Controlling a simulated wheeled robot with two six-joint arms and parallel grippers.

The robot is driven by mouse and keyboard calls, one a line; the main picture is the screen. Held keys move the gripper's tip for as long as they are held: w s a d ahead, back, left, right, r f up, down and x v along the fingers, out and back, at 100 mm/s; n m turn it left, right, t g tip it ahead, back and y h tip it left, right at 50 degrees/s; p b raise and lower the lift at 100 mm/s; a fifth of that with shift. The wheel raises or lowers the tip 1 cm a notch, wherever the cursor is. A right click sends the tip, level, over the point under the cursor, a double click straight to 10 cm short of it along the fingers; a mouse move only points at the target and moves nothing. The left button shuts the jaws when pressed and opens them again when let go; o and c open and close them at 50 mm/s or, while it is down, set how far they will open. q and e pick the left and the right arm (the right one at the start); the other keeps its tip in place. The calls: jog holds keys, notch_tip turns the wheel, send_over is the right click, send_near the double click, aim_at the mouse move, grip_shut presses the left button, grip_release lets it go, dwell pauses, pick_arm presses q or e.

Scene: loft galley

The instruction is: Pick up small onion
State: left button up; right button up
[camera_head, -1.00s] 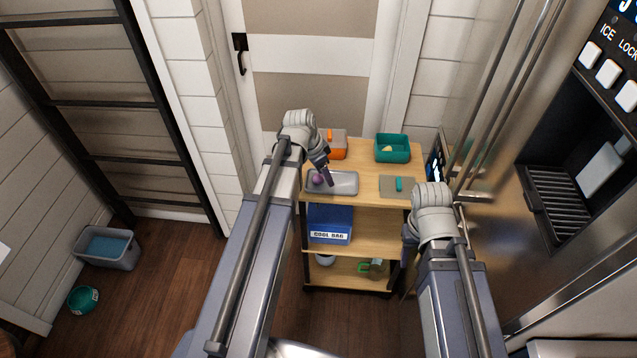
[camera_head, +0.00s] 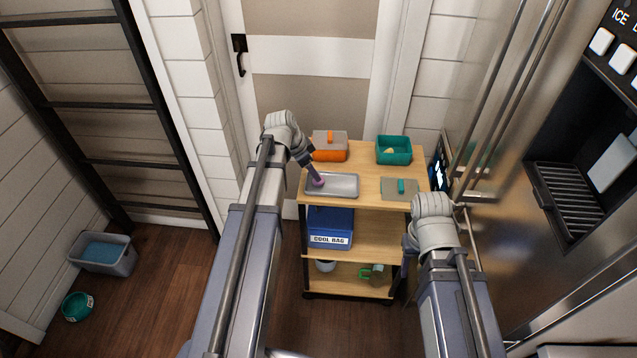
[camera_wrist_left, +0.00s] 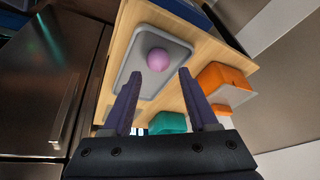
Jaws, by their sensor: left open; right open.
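The small onion is a round purple ball (camera_wrist_left: 158,60) on a grey tray (camera_wrist_left: 133,63) in the left wrist view. In the head view the onion (camera_head: 318,182) shows at the left end of the tray (camera_head: 343,186), partly hidden by my left gripper (camera_head: 317,178). In the left wrist view my left gripper (camera_wrist_left: 160,88) is open, its two fingers apart, with the onion beyond the tips and between their lines. Nothing is held in it. My right arm is at the right in the head view; its gripper fingers are hidden.
The tray sits on the top shelf of a wooden cart (camera_head: 367,165). An orange and grey box (camera_head: 329,146), a teal bin (camera_head: 394,150) and a grey board (camera_head: 393,194) share that shelf. A blue cool bag (camera_head: 330,228) is below. A steel fridge stands at the right.

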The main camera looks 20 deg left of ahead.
pick_arm(q)
jog(key=b+x, duration=0.4)
jog(key=x, duration=0.1)
jog(key=shift+s+d+f, duration=0.1)
jog(key=shift+d, duration=0.05)
grip_shut()
dwell(0.4)
